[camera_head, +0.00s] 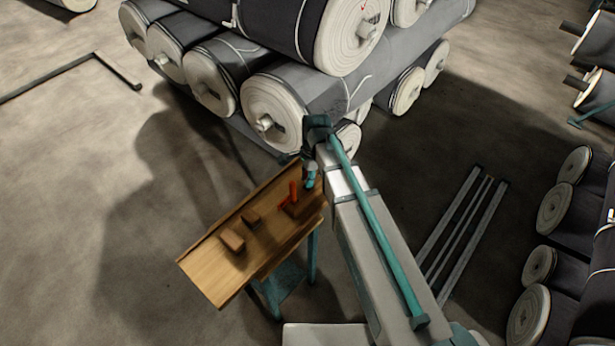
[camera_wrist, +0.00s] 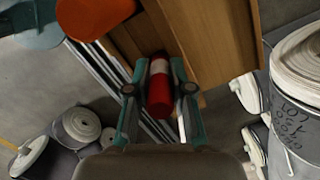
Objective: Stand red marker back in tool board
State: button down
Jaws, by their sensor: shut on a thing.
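The red marker (camera_wrist: 159,88), with a pale band near its far end, lies lengthwise between the two fingers of my gripper (camera_wrist: 160,92) in the wrist view. The fingers are shut on it. In the head view my gripper (camera_head: 310,178) is over the far right end of the wooden table. An upright red piece (camera_head: 293,190) shows just left of it, by a brown block (camera_head: 298,209) that may be the tool board. I cannot tell whether that piece is the held marker. An orange-red round piece (camera_wrist: 93,14) is at the upper left of the wrist view.
The narrow wooden table (camera_head: 208,266) carries two other brown blocks, one nearer (camera_head: 232,241) and one in the middle (camera_head: 250,218). A teal round piece (camera_wrist: 38,22) is beside the orange-red one. Large grey rolls (camera_head: 275,108) are stacked behind the table. Its near left end is clear.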

jog(key=shift+f, duration=0.45)
jog(key=c, duration=0.9)
grip_release()
jog(key=shift+c, duration=0.2)
jog(key=shift+r, duration=0.1)
notch_tip(320, 180, up, 12)
jog(key=d, duration=0.1)
jog(key=shift+w+d, duration=0.15)
jog(key=shift+w, duration=0.15)
